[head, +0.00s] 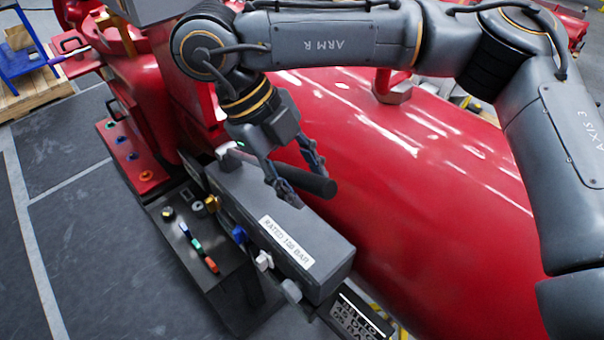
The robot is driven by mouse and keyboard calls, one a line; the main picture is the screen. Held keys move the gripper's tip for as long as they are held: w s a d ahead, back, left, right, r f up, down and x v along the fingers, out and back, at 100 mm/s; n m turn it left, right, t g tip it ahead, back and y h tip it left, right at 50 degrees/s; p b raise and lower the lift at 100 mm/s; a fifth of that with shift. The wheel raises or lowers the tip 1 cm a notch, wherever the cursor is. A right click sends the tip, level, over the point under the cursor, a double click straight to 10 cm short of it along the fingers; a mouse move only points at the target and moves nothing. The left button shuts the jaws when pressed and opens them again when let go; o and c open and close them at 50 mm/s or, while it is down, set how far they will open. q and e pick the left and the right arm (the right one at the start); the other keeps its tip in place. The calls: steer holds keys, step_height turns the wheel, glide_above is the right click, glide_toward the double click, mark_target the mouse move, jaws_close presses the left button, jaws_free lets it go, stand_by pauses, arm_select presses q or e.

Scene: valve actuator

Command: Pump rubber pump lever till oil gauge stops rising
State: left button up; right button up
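The black rubber pump lever (318,183) is a thick round bar. It sticks out to the right over a long grey box marked "RATED 100 BAR" (287,241). My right gripper (308,187) reaches down over the lever from above. Its two dark fingers are apart, one on the near side of the lever and one on the far side, with the lever's end showing past them. Whether the fingers touch the lever is hard to see. No oil gauge can be made out clearly. My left gripper is out of view.
Coloured knobs and fittings, including a blue one (239,234), line the box's near side above a dark panel (190,253). A large red cylinder (450,220) lies behind. A red plate with buttons (131,158) is at left. Grey floor (95,250) is clear at lower left.

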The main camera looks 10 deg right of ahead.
jaws_close()
steer(key=f+t+b, duration=0.1)
steer(key=f+b, duration=0.2)
steer(key=b, duration=0.2)
steer(key=s+d+f+t+y+b, duration=0.1)
steer(key=f+b, duration=0.2)
steer(key=b, duration=0.2)
steer(key=s+f+t+y+b, duration=0.1)
steer(key=f+b, duration=0.2)
steer(key=b, duration=0.2)
steer(key=shift+d+m, duration=0.2)
steer(key=shift+m, duration=0.1)
steer(key=shift+f+y+b, duration=0.1)
steer(key=shift+y+b, duration=0.2)
steer(key=shift+b, duration=0.1)
steer(key=shift+o, duration=1.5)
jaws_free()
